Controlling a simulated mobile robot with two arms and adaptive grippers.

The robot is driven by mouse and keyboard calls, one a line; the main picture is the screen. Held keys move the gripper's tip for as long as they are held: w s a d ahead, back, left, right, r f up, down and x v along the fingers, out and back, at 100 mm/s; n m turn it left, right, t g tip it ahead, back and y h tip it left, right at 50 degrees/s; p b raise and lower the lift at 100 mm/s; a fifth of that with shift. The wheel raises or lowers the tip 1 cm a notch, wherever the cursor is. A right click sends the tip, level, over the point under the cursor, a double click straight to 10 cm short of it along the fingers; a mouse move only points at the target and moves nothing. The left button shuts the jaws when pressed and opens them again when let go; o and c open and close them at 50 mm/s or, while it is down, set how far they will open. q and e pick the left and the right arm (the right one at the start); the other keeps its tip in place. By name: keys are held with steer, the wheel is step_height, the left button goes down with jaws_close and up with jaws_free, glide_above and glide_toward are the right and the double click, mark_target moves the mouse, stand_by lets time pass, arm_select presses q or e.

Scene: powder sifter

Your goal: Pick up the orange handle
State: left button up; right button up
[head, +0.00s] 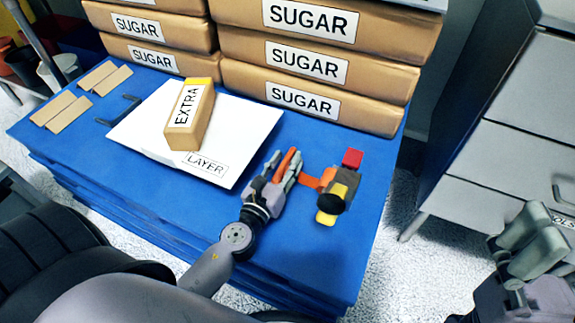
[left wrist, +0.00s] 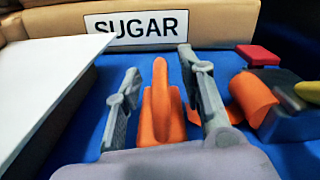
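The orange handle (head: 288,163) stands between the two fingers of my left gripper (head: 283,166) on the blue surface, right of the white board. In the left wrist view the handle (left wrist: 160,112) is upright between the grey fingers, with a gap visible on both sides, so the left gripper (left wrist: 160,75) is open around it. The handle's lower end is hidden by the gripper's palm. My right gripper (head: 527,248) is at the lower right, beside the table and away from the handle; its finger opening is unclear.
A gadget with red, yellow, black and orange parts (head: 335,195) sits close right of the left gripper. A white board (head: 230,125) carries an EXTRA box (head: 190,112). Stacked sugar bags (head: 305,62) stand behind. Grey drawers (head: 510,150) stand at right.

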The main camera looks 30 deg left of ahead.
arm_select(q)
steer(key=shift+w, duration=0.25)
steer(key=shift+c, duration=0.3)
jaws_close()
